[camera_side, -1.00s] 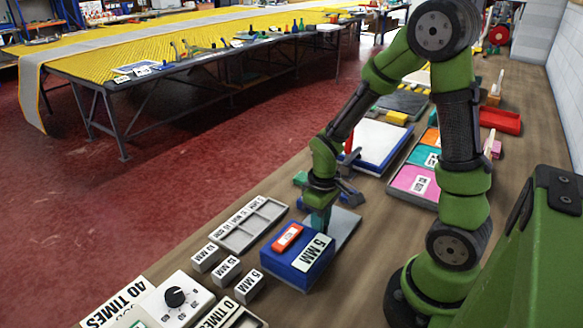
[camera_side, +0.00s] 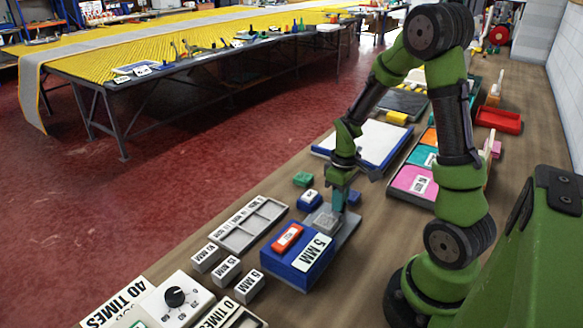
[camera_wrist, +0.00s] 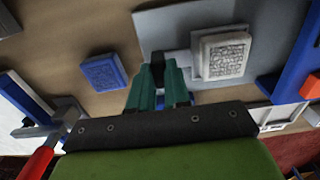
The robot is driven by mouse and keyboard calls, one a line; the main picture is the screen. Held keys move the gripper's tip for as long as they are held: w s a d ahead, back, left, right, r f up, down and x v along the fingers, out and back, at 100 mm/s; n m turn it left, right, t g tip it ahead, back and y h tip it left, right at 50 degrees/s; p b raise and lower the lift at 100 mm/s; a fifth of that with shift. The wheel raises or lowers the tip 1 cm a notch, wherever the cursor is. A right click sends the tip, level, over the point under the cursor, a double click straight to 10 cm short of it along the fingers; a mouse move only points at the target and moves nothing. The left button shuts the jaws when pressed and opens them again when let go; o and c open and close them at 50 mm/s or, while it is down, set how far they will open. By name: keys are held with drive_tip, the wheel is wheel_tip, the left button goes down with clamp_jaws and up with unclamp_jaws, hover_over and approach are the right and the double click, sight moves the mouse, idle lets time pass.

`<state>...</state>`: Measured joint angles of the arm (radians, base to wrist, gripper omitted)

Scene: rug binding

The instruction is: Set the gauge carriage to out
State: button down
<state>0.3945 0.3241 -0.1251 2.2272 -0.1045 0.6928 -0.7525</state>
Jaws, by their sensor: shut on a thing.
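The gauge is a blue box (camera_side: 300,262) with a "5 MM" label and a red tag on top, fixed at one end of a grey plate (camera_side: 350,232). The carriage is a pale grey block (camera_side: 325,219) on that plate, close to the blue box. In the wrist view the carriage (camera_wrist: 222,56) has a short pale arm ending in a dark knob (camera_wrist: 157,66). My gripper (camera_side: 338,205) is low over the plate, its teal fingers (camera_wrist: 160,72) closed at the knob. The fingers partly hide the knob.
A small blue block (camera_side: 309,200) and a green block (camera_side: 303,179) stand left of the plate. A grey compartment tray (camera_side: 250,222) and several small MM-labelled blocks (camera_side: 227,268) lie further left. A blue-edged white tray (camera_side: 372,142) lies behind.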

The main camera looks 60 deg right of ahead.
drive_tip(key=shift+d, duration=0.4)
drive_tip(key=c, duration=1.4)
unclamp_jaws()
drive_tip(key=shift+o, duration=0.2)
drive_tip(key=shift+a, duration=0.1)
drive_tip(key=shift+r, duration=0.25)
wheel_tip(320, 180, up, 16)
drive_tip(key=shift+r, duration=0.2)
